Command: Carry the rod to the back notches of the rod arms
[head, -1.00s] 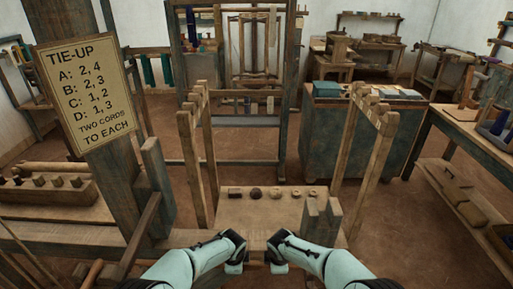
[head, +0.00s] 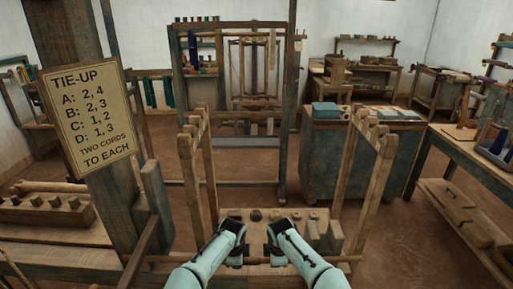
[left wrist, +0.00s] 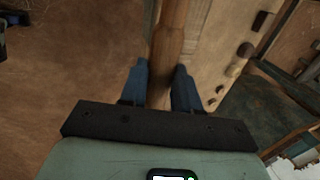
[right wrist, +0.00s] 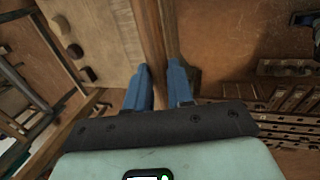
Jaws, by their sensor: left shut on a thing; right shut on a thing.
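The rod (head: 168,258) is a thin wooden bar lying level across the front in the head view. Its middle is hidden behind my grippers. My left gripper (head: 237,250) is shut on the rod left of its middle; the rod also passes between its blue fingers in the left wrist view (left wrist: 172,40). My right gripper (head: 274,250) is shut on the rod close by, as the right wrist view (right wrist: 151,35) shows. The left rod arm (head: 193,135) and right rod arm (head: 370,133) stand beyond, with notches along their tops. The rod appears lower and nearer than those notches.
A wooden board (head: 232,213) with several small pieces lies between the rod arms. A thick post with a tie-up sign (head: 90,115) stands at the left. A blue-grey chest (head: 345,155) stands behind the right rod arm. A workbench (head: 470,155) is at the right.

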